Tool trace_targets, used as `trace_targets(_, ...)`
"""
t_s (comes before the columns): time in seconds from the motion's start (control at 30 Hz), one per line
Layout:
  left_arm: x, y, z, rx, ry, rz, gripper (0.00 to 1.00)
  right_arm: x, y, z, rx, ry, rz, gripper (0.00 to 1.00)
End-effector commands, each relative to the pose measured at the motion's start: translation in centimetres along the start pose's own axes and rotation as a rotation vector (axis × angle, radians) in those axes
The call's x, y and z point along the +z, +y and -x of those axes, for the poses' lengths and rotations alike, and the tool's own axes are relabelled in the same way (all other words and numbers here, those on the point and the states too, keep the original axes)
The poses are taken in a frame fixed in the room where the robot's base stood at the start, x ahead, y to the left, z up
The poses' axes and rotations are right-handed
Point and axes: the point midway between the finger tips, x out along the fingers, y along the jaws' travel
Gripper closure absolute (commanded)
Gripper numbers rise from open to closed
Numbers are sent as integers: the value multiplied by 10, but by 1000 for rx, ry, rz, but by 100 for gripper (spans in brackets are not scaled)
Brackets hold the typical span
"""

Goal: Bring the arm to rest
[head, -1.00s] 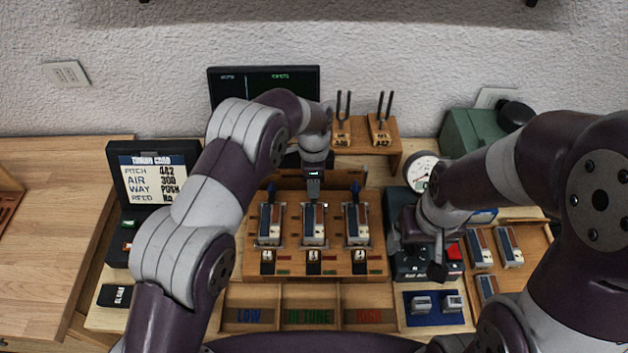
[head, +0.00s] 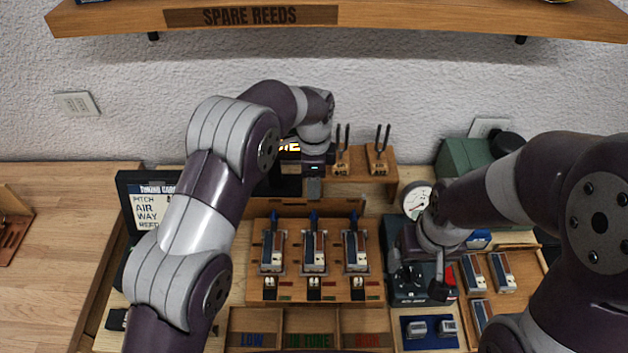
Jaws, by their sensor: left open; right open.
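My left arm comes in from the left, and its gripper (head: 313,190) points down above the back of the wooden reed rack (head: 262,289). It is open and empty, close over the middle blue-tipped lever. Three reed blocks stand in the rack, the left (head: 272,252), the middle (head: 314,252) and the right (head: 356,252). My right gripper (head: 423,275) is over the dark box with the gauge (head: 416,199) on the right. It is open, and its fingers are partly hidden by the wrist.
A tuning card (head: 155,208) stands at the left. Tuning forks (head: 382,148) stand on a wooden block behind the rack. Labelled bins (head: 256,341) lie in front. More reed blocks (head: 502,270) sit in a tray at the right. A shelf marked SPARE REEDS (head: 380,14) hangs above.

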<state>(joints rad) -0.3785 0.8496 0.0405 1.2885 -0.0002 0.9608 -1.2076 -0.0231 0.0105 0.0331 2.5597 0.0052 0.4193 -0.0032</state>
Motion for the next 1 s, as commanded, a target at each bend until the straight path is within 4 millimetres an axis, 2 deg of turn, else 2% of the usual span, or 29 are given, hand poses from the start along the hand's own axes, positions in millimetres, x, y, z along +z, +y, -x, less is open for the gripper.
trace_targets(0.47, 0, 0, -1, 0, 0, 2, 38, 0, 0, -1, 0, -1, 0, 18)
trace_targets(0.57, -1, -3, -1, -13, 5, 76, 38, 0, 0, -1, 0, -1, 0, 18)
trace_targets(0.63, -1, -1, -9, -25, 13, 214, 38, 0, 0, -1, 0, -1, 0, 18)
trace_targets(0.7, 10, 23, -26, -2, 2, 420, 38, 0, 0, -1, 0, -1, 0, 18)
trace_targets(0.77, 29, 46, -28, 0, 1, 620, 38, 1, 0, -4, 0, -1, 0, 18)
trace_targets(0.87, 69, 92, -21, -5, 7, 945, 38, 2, 0, -10, 0, -1, 0, 18)
trace_targets(1.0, 128, 173, -5, -21, 27, 1345, 38, 3, 0, -21, 0, -1, 0, 18)
